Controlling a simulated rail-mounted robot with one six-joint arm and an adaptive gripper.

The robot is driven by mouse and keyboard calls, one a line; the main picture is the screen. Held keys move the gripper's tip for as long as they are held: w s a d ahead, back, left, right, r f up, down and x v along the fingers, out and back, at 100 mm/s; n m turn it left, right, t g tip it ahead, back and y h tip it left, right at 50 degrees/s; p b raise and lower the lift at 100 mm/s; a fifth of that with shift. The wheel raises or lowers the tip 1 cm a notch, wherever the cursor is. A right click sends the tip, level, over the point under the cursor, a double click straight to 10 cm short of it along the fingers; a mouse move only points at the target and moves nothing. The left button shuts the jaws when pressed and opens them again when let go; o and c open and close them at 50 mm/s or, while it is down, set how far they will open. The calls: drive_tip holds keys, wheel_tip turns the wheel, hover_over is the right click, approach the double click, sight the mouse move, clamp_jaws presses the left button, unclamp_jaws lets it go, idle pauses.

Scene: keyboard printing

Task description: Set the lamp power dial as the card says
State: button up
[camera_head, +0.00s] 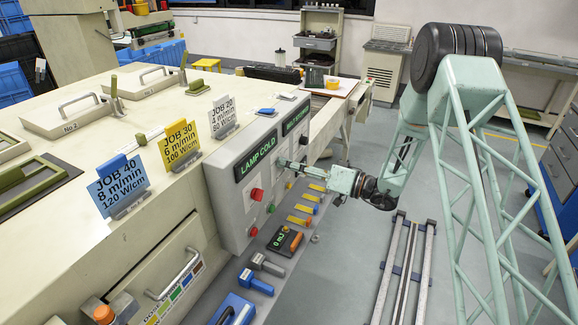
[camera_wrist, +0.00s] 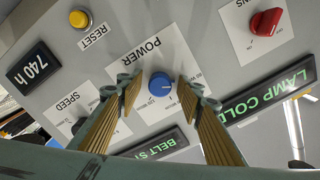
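The blue lamp power dial (camera_wrist: 160,85) is on the white POWER plate (camera_wrist: 148,55), which appears upside down in the wrist view. A pale mark shows on the dial, but the scale figures are too small to read. My gripper (camera_wrist: 158,90) is open, with one ribbed finger on each side of the dial and gaps visible. In the head view my gripper (camera_head: 285,163) is at the grey control panel and the dial is hidden. Three cards stand on the machine: JOB 40, 120 W/cm (camera_head: 118,187), JOB 30, 100 W/cm (camera_head: 180,146), and JOB 20 (camera_head: 222,118), apparently 80 W/cm.
A LAMP COLD display (camera_head: 258,158) and a belt display (camera_head: 296,119) top the panel. A red knob (camera_wrist: 266,22), yellow RESET button (camera_wrist: 79,18) and SPEED plate (camera_wrist: 69,107) are nearby. Several coloured handles (camera_head: 299,221) project below the panel.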

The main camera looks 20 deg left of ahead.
drive_tip(key=c, duration=0.8)
drive_tip(key=shift+c, duration=0.2)
drive_tip(key=shift+m+b, duration=0.4)
drive_tip(key=shift+b, duration=0.1)
drive_tip(key=m, duration=2.3)
drive_tip(key=shift+r, duration=0.1)
